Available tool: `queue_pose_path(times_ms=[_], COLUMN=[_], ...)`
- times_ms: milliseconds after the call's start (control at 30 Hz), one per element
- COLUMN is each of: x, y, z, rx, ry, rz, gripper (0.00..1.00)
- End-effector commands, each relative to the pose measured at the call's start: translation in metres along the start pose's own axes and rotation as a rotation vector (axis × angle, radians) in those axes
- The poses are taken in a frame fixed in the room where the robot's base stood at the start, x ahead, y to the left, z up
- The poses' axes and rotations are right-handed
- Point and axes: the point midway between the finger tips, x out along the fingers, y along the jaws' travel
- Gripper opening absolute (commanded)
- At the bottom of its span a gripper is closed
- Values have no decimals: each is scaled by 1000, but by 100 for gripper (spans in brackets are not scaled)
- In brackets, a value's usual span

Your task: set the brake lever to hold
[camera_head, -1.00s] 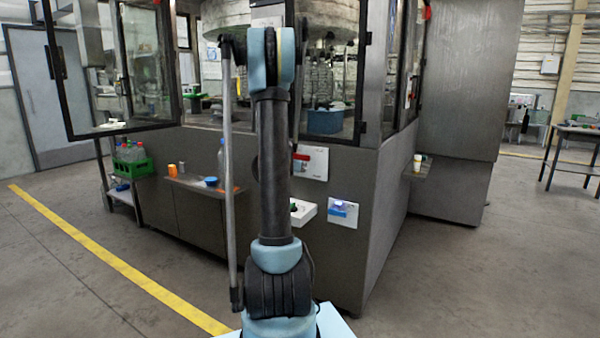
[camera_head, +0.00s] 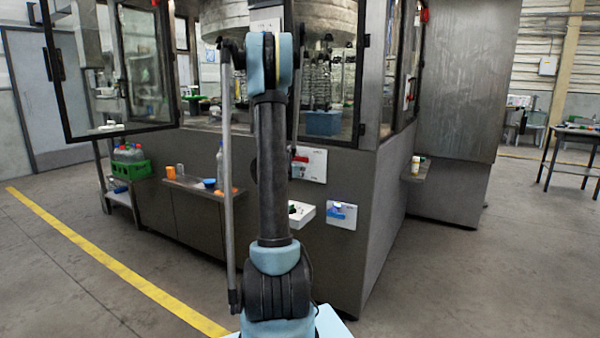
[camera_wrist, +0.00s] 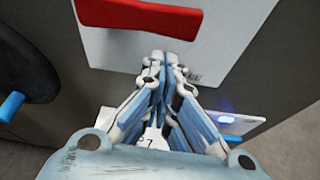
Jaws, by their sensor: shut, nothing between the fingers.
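A red lever (camera_wrist: 140,15) lies roughly level across a white plate (camera_wrist: 225,30) at the top of the wrist view. The red lever (camera_head: 300,157) and its plate (camera_head: 315,168) also show in the head view, on the machine's front, partly behind my arm. No readable label tells whether this is the brake lever or which position is hold. My gripper (camera_wrist: 168,58) is shut and empty, its fingertips in front of the plate just below the red lever in the picture. I cannot tell if they touch anything. In the head view my arm hides the gripper.
A smaller white plate with a blue part (camera_head: 337,211) is low on the right, with a blue glow (camera_wrist: 226,118) in the wrist view. A black wheel (camera_wrist: 30,55) with a blue handle (camera_wrist: 11,106) is left. A white box (camera_head: 301,213) juts out below the red lever.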

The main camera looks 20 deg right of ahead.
Motion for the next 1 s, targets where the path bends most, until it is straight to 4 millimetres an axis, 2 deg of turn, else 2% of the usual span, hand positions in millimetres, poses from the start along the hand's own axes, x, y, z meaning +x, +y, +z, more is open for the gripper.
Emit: queue_pose_path(times_ms=[267,800,1000], x=[8,-65,-86], y=[-1,3,3], z=[-26,-25,-25], rx=[-1,-3,-2], ry=[1,1,1], rz=[1,5,4], gripper=[0,0,0])
